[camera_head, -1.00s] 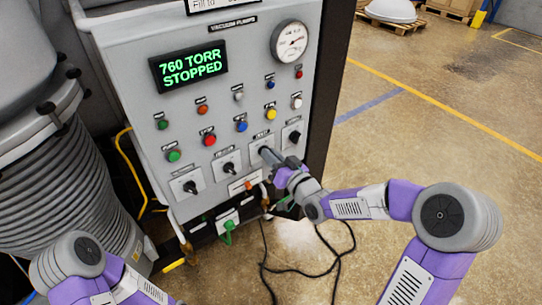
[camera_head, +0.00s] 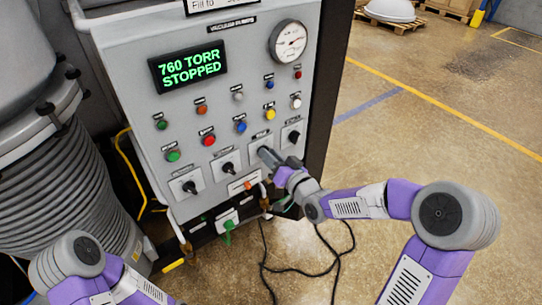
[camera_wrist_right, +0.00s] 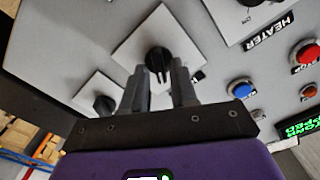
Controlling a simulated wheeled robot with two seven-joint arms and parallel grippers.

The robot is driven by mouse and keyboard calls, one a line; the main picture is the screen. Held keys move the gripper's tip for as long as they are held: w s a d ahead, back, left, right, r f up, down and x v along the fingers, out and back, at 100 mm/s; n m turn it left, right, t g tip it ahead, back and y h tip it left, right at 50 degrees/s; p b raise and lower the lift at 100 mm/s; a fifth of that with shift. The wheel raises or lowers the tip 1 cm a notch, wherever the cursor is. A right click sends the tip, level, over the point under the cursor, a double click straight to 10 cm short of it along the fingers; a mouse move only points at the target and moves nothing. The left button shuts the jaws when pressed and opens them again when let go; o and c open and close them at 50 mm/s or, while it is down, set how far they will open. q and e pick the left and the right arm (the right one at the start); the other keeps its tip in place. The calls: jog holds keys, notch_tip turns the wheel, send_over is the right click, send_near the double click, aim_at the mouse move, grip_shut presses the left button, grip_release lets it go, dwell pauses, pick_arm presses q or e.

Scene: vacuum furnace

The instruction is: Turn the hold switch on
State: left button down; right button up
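The switch panel (camera_head: 255,105) carries a row of black rotary knobs on white plates. My right gripper (camera_head: 266,153) is at the third knob from the left, which it hides in the head view. In the right wrist view that knob (camera_wrist_right: 158,57) shows just ahead of the gripper (camera_wrist_right: 157,78), in line with the gap. The two fingers are apart, with a gap on both sides of the knob's handle. Contact cannot be told. The knob's label is hidden, so I cannot read which one is the hold switch. My left gripper is out of view.
Another knob (camera_head: 294,136) sits to the right, and the heater knob (camera_head: 227,168) to the left. Coloured buttons, including a red one (camera_head: 208,139), lie above. The display (camera_head: 188,67) reads 760 TORR STOPPED. A black cable (camera_head: 266,262) lies on the floor.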

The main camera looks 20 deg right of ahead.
jog(key=shift+o, duration=0.5)
jog(key=v, duration=0.7)
jog(key=shift+s+p, duration=0.25)
jog(key=shift+p, duration=0.15)
jog(key=shift+d, duration=0.1)
